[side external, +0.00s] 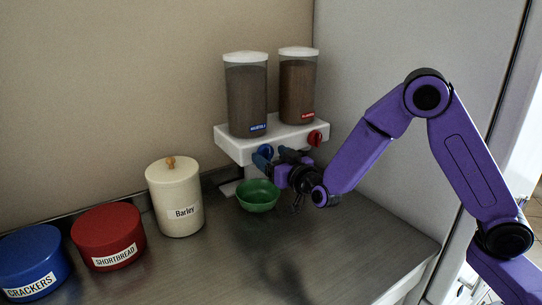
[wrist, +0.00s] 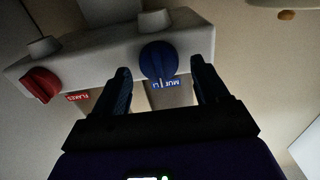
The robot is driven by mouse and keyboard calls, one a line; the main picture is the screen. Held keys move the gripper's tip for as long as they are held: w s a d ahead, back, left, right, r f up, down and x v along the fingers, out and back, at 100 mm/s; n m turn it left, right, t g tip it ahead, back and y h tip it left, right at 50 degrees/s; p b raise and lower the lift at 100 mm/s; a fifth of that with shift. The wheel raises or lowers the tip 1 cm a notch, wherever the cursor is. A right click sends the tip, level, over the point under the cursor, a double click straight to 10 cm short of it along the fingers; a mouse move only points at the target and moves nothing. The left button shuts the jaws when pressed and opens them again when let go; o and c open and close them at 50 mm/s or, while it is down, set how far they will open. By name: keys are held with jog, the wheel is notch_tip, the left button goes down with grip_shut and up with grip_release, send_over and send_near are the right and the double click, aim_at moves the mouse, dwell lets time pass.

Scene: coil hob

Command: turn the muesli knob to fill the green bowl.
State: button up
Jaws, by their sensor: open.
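The blue muesli knob (side external: 266,150) is on the front of the white dispenser shelf, under the left canister (side external: 246,95) with the blue label. In the wrist view, which looks upside down, the blue knob (wrist: 158,60) sits between my two fingers, with a gap on each side. My gripper (side external: 272,158) is open and at the knob in the side view; its fingertips show in the wrist view (wrist: 160,76). The green bowl (side external: 257,203) stands upright on the counter below the shelf, just under my gripper. It looks empty. It is not visible in the wrist view.
A red knob (side external: 315,138) is to the right, under the flakes canister (side external: 298,90). A cream Barley jar (side external: 174,190), a red shortbread tin (side external: 108,240) and a blue crackers tin (side external: 35,265) stand left. The counter (side external: 330,250) is clear in front of the bowl.

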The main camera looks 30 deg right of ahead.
jog(key=shift+w, duration=0.45)
jog(key=c, duration=1)
jog(key=shift+m, duration=0.3)
